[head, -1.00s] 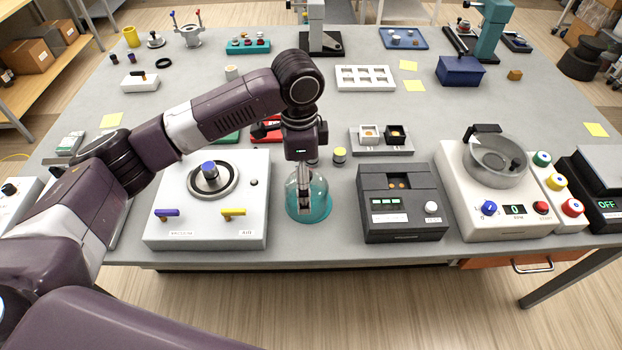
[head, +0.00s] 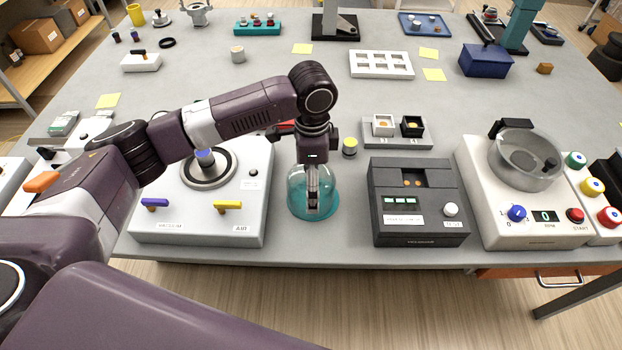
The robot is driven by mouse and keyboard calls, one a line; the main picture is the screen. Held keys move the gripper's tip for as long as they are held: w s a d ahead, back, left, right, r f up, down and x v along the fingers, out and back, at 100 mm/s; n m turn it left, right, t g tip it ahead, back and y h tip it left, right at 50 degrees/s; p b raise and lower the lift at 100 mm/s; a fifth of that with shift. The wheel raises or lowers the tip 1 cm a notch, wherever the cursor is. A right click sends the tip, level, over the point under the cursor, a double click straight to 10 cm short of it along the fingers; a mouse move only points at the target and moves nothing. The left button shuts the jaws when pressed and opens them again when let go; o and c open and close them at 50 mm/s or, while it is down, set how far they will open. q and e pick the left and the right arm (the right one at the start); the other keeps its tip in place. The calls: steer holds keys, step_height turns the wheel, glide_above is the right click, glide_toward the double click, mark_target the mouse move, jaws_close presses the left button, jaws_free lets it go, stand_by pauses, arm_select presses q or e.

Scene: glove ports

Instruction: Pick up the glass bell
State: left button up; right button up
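The glass bell (head: 297,184) is a clear dome on a round teal base (head: 322,212). It stands on the grey table between the white vacuum unit and the dark grey box. My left gripper (head: 313,204) points straight down at the bell, its fingers overlapping the dome in the head view. The fingers look close together and seem to be around or in front of the bell's top. The bell's knob is hidden by the gripper, so I cannot tell whether it is gripped. My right gripper does not show.
The white vacuum unit (head: 190,222) with purple and yellow levers stands left of the bell. The dark grey box (head: 421,228) is close on its right. A small yellow-topped jar (head: 350,147) stands behind. The table's front edge is just in front.

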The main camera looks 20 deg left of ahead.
arm_select(q)
step_height(320, 180, down, 4)
steer(key=shift+a+f+p, duration=0.1)
steer(key=shift+f+p, duration=0.05)
steer(key=shift+p, duration=0.4)
steer(key=shift+s, duration=0.1)
steer(key=shift+c, duration=0.6)
steer(key=c, duration=1.3)
steer(key=shift+c, duration=0.6)
